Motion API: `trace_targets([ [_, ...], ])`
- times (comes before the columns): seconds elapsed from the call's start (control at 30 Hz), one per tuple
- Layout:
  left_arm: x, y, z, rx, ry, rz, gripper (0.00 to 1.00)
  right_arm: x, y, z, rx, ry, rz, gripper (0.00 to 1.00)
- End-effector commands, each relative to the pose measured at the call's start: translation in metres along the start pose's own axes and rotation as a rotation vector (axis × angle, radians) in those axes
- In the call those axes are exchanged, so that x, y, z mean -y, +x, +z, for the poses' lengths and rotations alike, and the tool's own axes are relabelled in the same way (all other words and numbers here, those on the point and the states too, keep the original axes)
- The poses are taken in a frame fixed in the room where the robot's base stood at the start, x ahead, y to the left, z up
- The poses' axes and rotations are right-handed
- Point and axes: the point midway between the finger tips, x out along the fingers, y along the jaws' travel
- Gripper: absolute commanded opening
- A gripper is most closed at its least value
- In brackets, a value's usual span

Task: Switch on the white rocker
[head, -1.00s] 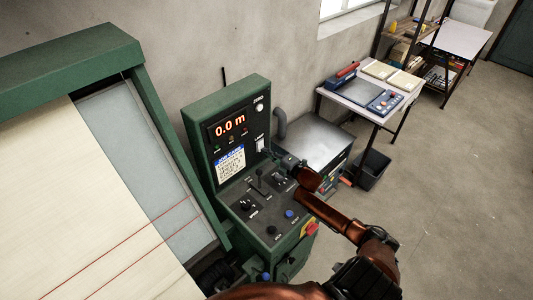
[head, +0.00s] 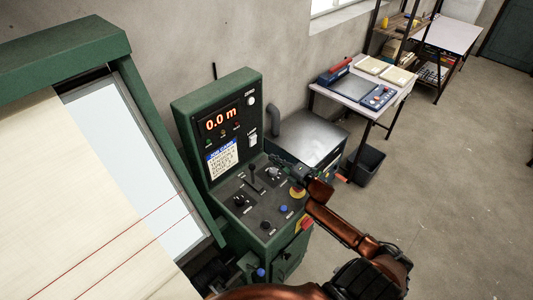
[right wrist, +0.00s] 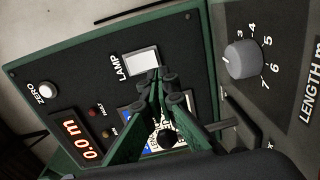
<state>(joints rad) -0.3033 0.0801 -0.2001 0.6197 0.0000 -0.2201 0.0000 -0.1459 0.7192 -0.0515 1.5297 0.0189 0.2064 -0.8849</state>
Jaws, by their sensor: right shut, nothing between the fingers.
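The white rocker (head: 253,139), labelled LAMP, is on the upright face of the green control console (head: 177,124). In the right wrist view the rocker (right wrist: 141,62) shows just beyond my fingertips. My right gripper (head: 287,166) is shut and empty, below and to the right of the rocker, apart from it in the head view. Its fingers (right wrist: 160,82) are together in the right wrist view. The inspection panel (head: 125,125) beside the cloth (head: 70,210) glows pale white. My left gripper is not in view.
A small table (head: 350,88) and open floor lie to the right.

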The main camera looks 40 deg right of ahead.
Motion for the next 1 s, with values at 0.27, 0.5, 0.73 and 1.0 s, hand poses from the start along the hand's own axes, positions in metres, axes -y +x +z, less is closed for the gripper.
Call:
trace_targets([
  [0.27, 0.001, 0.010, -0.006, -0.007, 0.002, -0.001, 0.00, 0.007, -0.040, -0.001, -0.002, 0.000, 0.002, 0.00],
  [0.5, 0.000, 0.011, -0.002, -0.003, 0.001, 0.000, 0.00, 0.007, -0.049, -0.001, -0.002, 0.000, 0.003, 0.00],
  [0.73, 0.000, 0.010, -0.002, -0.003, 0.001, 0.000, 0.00, 0.007, -0.049, 0.000, 0.000, 0.000, 0.003, 0.00],
  [1.0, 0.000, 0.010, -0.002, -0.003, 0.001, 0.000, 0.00, 0.007, -0.049, 0.000, 0.000, 0.000, 0.002, 0.00],
])
